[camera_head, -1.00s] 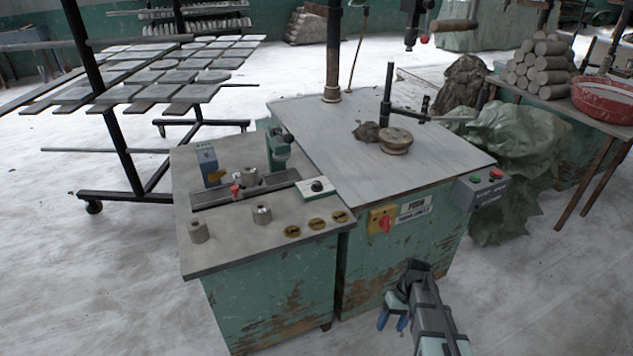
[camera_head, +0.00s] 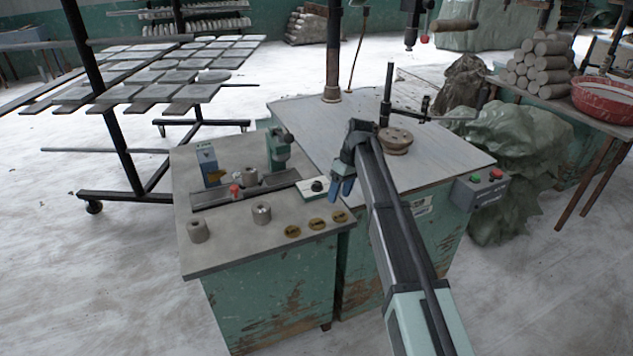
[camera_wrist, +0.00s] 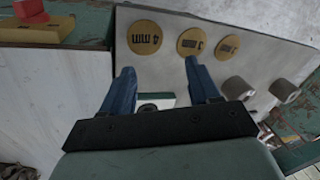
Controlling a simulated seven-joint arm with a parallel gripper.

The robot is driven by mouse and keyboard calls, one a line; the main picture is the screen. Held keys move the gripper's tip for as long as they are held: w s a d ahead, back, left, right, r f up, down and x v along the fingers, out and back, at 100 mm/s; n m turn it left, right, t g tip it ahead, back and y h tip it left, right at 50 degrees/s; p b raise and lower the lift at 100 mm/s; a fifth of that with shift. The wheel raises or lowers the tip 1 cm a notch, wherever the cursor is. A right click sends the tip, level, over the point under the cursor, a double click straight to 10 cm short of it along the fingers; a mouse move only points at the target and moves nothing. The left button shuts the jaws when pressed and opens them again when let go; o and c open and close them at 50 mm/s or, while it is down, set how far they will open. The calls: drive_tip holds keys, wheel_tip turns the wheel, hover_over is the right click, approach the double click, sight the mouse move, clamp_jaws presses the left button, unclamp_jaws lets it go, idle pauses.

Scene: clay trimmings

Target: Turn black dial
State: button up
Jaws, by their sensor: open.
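The black dial (camera_head: 317,186) sits on a small pale plate (camera_head: 306,193) near the right end of the slot on the grey bench top. My gripper (camera_head: 342,187) has blue fingers pointing down and appears just right of the dial in the head view. In the wrist view my gripper (camera_wrist: 160,68) is open, with nothing between its fingers. A dark round part of the dial (camera_wrist: 148,107) shows between the finger bases, on the pale plate (camera_wrist: 162,100), partly hidden by the gripper's black bar.
Brass discs (camera_head: 317,224) lie along the bench's front edge, near metal cylinders (camera_head: 262,212). A green post (camera_head: 280,150) stands behind the dial. A red knob (camera_head: 235,190) is to its left. A round wooden piece (camera_head: 396,141) rests on the adjoining table.

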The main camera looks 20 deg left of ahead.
sight(317, 183)
drive_tip(key=w+a+r+n+t+h, duration=0.2)
drive_tip(key=w+a+r+n, duration=0.2)
drive_tip(key=w+a+r, duration=0.6)
drive_tip(key=f, duration=0.5)
drive_tip(key=s+f, duration=0.1)
drive_tip(key=f, duration=0.3)
drive_tip(key=s+a+f, duration=0.1)
drive_tip(key=f, duration=0.4)
drive_tip(key=shift+f, duration=0.3)
drive_tip(key=c, duration=1)
drive_tip(key=shift+c, duration=0.2)
